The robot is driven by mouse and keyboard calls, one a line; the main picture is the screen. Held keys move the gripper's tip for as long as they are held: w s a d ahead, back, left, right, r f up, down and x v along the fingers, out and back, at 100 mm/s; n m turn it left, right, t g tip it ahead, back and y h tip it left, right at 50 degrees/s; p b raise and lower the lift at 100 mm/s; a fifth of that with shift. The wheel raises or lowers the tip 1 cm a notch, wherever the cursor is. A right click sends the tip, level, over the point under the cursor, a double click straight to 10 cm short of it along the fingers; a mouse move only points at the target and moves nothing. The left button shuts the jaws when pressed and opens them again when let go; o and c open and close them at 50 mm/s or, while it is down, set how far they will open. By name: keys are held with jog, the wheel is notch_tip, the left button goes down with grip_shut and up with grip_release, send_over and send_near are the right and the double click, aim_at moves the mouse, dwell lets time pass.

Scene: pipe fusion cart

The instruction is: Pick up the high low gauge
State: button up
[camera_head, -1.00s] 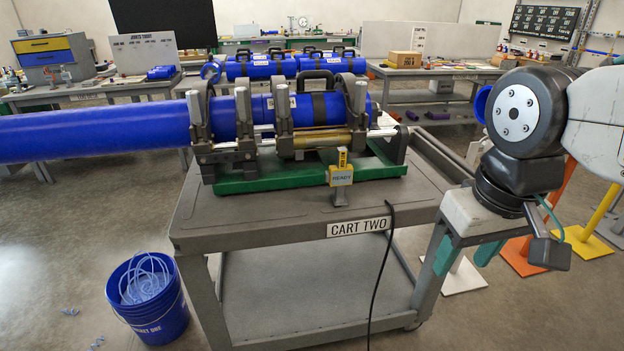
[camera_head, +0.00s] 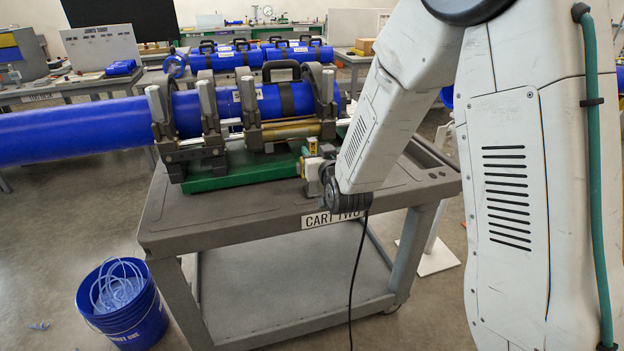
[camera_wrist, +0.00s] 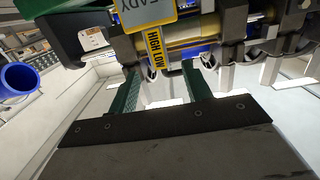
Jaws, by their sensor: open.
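The high low gauge (camera_wrist: 153,46) is a yellow strip lettered HIGH LOW, standing in a holder with a READY plate (camera_wrist: 148,10). In the head view the yellow gauge (camera_head: 312,146) shows at the cart's front, with its lower part and holder mostly hidden by my arm. My gripper (camera_wrist: 160,70) is open, with its two green fingers apart. In the wrist view the gauge appears in line with the gap, just beyond the fingertips and nearer the left finger. I see no clear contact, and the gap in depth is hard to tell.
The gauge is on a grey cart (camera_head: 215,219) labelled CART TWO. Behind it a green-based clamp machine (camera_head: 235,177) holds a long blue pipe (camera_head: 75,130). A black cable hangs at the cart's front. A blue bucket (camera_head: 125,315) stands on the floor at left.

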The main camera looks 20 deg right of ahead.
aim_at(310, 140)
jog(key=shift+w+f+t, duration=0.2)
jog(key=shift+w+t, duration=0.2)
jog(key=shift+w, duration=0.05)
jog(key=w, duration=0.7)
jog(key=shift+w+d, duration=0.15)
grip_shut()
